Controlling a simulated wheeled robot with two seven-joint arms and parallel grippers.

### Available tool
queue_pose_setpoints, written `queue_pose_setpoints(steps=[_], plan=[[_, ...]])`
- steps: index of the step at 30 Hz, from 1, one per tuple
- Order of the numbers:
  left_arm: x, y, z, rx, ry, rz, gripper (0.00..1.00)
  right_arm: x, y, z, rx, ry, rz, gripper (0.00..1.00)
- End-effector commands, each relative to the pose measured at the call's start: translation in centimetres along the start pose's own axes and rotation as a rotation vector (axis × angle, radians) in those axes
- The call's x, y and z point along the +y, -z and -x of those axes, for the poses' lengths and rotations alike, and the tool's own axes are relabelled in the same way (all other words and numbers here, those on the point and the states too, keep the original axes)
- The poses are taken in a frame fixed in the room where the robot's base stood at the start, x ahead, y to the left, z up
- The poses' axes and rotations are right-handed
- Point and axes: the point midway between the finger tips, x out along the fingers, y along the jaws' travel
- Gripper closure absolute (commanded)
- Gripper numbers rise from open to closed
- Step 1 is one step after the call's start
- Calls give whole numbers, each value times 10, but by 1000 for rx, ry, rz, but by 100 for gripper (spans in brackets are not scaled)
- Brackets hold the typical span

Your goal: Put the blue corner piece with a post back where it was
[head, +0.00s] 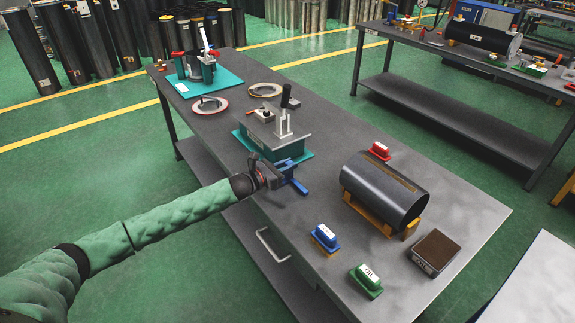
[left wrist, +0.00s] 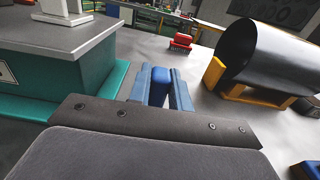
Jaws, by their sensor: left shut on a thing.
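My left gripper (head: 287,172) reaches in from the left over the near edge of the table, beside the teal-based fixture. It is shut on the blue corner piece with a post (head: 297,185). In the left wrist view the dark blue post (left wrist: 159,86) stands between the two paler blue fingers; the rest of the piece is hidden there. In the head view the piece and the fingers blend, so I cannot tell whether the piece touches the table. My right gripper is not in view.
The teal fixture with a grey top (head: 272,135) stands close behind the gripper. A dark cylinder (head: 385,190) lies on a yellow cradle to the right. A red brush (head: 380,151), blue block (head: 325,238), green block (head: 366,280) and brown-topped box (head: 435,252) sit around it. Bare table lies between gripper and cylinder.

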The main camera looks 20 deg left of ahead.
Motion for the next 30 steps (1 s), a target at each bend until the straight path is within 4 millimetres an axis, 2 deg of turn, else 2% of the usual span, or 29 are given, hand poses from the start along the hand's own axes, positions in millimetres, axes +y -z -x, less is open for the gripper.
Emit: queue_pose_setpoints(steps=[8, 9, 11, 12, 24, 28, 30], plan=[[0, 2, 0, -1, 0, -1, 100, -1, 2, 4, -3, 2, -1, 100], [0, 2, 0, 0, 0, 0, 72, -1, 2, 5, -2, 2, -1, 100], [0, 2, 0, 0, 0, 0, 61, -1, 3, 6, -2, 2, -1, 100], [0, 2, 0, 0, 0, 0, 58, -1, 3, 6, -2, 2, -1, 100], [0, -1, 0, 0, 0, 0, 58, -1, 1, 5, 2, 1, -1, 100], [0, 3, 9, 2, -1, 1, 58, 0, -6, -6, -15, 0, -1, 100], [0, 3, 16, 1, 0, 1, 58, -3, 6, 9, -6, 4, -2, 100]])
